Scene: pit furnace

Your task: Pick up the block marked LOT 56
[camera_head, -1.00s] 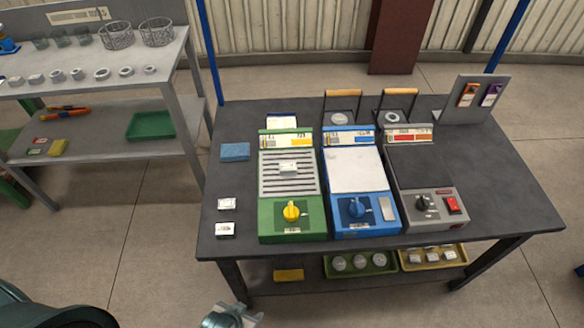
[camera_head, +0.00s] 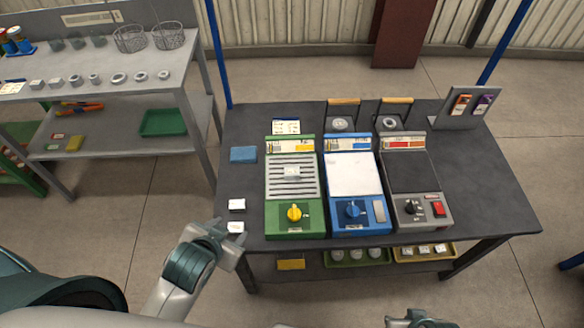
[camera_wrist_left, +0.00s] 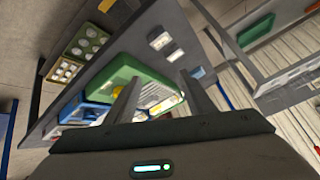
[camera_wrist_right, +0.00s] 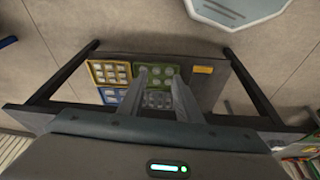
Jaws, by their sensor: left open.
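Two small white blocks lie near the left front of the dark table (camera_head: 480,210), the farther block (camera_head: 236,205) and the nearer block (camera_head: 235,227). A third small pale block (camera_head: 292,171) sits on the grille of the green unit (camera_head: 295,222). Their markings are too small to read, so I cannot tell which is LOT 56. My left gripper (camera_head: 229,231) is open at the table's front left, beside the nearer block in the head view; contact is unclear. In the left wrist view, the fingers (camera_wrist_left: 162,88) are apart and empty. My right gripper (camera_wrist_right: 160,72) is open and empty, in front of the table.
A blue unit (camera_head: 360,218) and a grey unit (camera_head: 418,207) stand right of the green one. A blue pad (camera_head: 243,154) lies behind the loose blocks. A lower shelf holds trays (camera_head: 425,256). A grey side bench (camera_head: 188,85) stands at the left.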

